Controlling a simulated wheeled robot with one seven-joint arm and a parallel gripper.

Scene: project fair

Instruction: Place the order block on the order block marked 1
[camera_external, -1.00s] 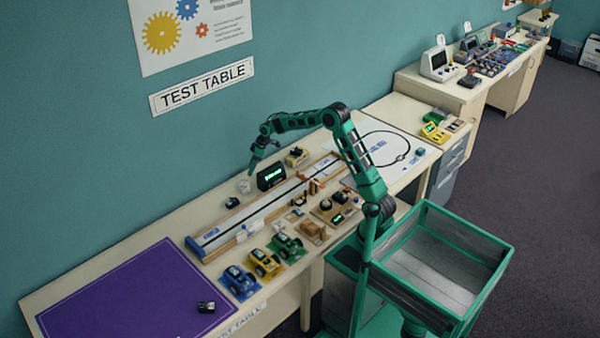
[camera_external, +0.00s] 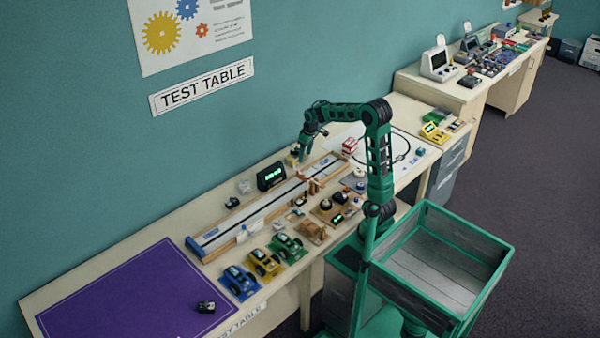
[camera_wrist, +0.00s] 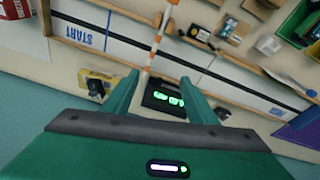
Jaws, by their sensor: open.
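My gripper (camera_external: 303,154) hangs above the back of the test table, near the far end of the long wooden track. It also shows in the wrist view (camera_wrist: 157,88), with its two fingers apart and nothing between them. I cannot make out an order block or a number 1 marking in either view. A red-and-white block-like item (camera_external: 349,146) stands right of my gripper. A small yellow item with a black part (camera_wrist: 98,83) lies by the left finger in the wrist view.
The long track (camera_external: 222,241) runs along the table. A black box with green digits (camera_external: 270,177) stands behind it and shows in the wrist view (camera_wrist: 165,97). Blue, yellow and green model cars (camera_external: 239,282) sit in front. The purple mat (camera_external: 120,300) is mostly clear.

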